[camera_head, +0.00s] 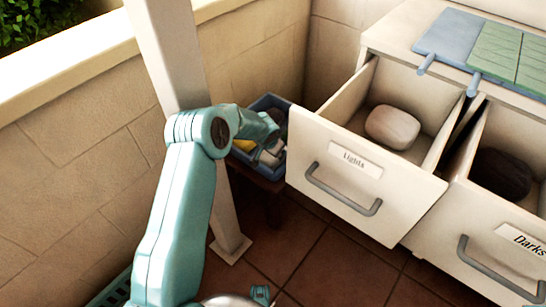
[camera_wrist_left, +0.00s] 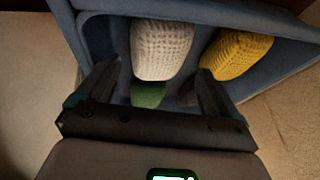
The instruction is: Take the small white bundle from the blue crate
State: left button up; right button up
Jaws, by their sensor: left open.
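The blue crate (camera_head: 270,101) stands in the corner behind the post, left of the open drawers. My left gripper (camera_head: 268,157) reaches down into it, and its arm covers part of the crate. In the left wrist view the open left gripper (camera_wrist_left: 158,72) has one finger on each side of the small white knitted bundle (camera_wrist_left: 163,48). The bundle lies between and beyond the fingertips; I cannot tell whether they touch it. I cannot clearly make out the white bundle in the head view. My right gripper is not in view.
A yellow bundle (camera_wrist_left: 238,54) lies right of the white one, and a green one (camera_wrist_left: 148,95) is below it. An open "Lights" drawer (camera_head: 350,175) holds a pale bundle (camera_head: 393,127). An open "Darks" drawer (camera_head: 500,245) holds a dark bundle (camera_head: 500,173). A post (camera_head: 170,55) stands beside my arm.

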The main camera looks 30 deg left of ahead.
pick_arm(q)
jog(key=x, duration=0.2)
jog(key=b+x, duration=0.1)
jog(key=x, duration=0.1)
jog(key=shift+w+d+f+b, duration=0.15)
jog(key=shift+w+f+b, duration=0.1)
jog(key=shift+f+b, duration=0.1)
jog(key=shift+w+f, duration=0.25)
jog(key=shift+f, duration=0.05)
jog(key=c, duration=0.8)
jog(key=shift+c, duration=0.2)
